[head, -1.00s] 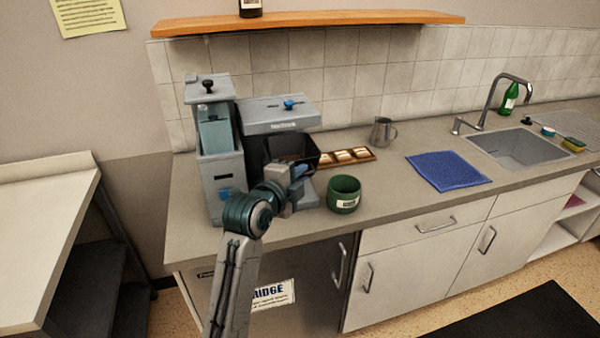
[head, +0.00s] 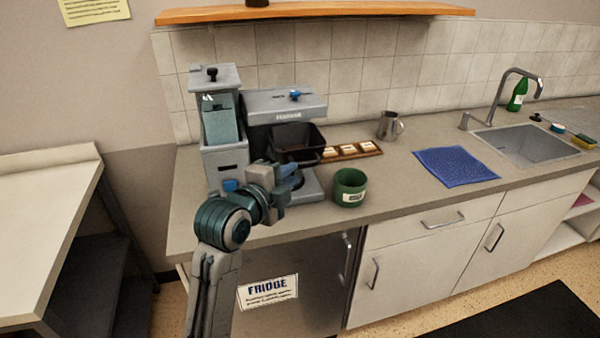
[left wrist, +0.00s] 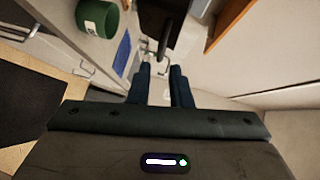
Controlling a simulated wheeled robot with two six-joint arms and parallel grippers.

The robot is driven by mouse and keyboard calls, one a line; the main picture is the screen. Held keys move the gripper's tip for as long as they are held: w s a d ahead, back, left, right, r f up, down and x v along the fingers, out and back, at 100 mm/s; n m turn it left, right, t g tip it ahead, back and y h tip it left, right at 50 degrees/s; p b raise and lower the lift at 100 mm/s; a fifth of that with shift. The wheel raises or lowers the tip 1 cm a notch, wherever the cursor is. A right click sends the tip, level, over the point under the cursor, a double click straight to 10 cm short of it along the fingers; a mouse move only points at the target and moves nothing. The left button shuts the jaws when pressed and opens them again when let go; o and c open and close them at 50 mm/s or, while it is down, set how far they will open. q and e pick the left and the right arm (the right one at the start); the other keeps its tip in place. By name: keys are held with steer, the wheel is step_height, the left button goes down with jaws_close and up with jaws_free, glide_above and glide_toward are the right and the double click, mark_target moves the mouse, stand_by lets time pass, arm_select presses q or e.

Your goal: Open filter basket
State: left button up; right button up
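The filter basket (head: 297,143) is black and sits under the grey top of the coffee maker (head: 283,104). It stands out toward the front, with a short handle at its right. In the left wrist view the dark basket (left wrist: 160,22) is ahead of the fingertips, its handle roughly in line with the gap. My left gripper (head: 294,180) is in front of and below the basket, apart from it. It also shows in the left wrist view (left wrist: 161,84), fingers parted with nothing between them. My right gripper is not in view.
A green mug (head: 350,188) stands right of my left gripper. A grinder (head: 222,130) stands left of the coffee maker. A wooden tray (head: 352,152), a metal jug (head: 389,126) and a blue cloth (head: 455,167) lie farther right. The counter's front edge is below.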

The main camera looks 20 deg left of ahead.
arm_select(q)
steer(key=v, duration=0.3)
steer(key=shift+s+a+r+b, duration=0.1)
steer(key=shift+s+b, duration=0.2)
steer(key=shift+s, duration=0.1)
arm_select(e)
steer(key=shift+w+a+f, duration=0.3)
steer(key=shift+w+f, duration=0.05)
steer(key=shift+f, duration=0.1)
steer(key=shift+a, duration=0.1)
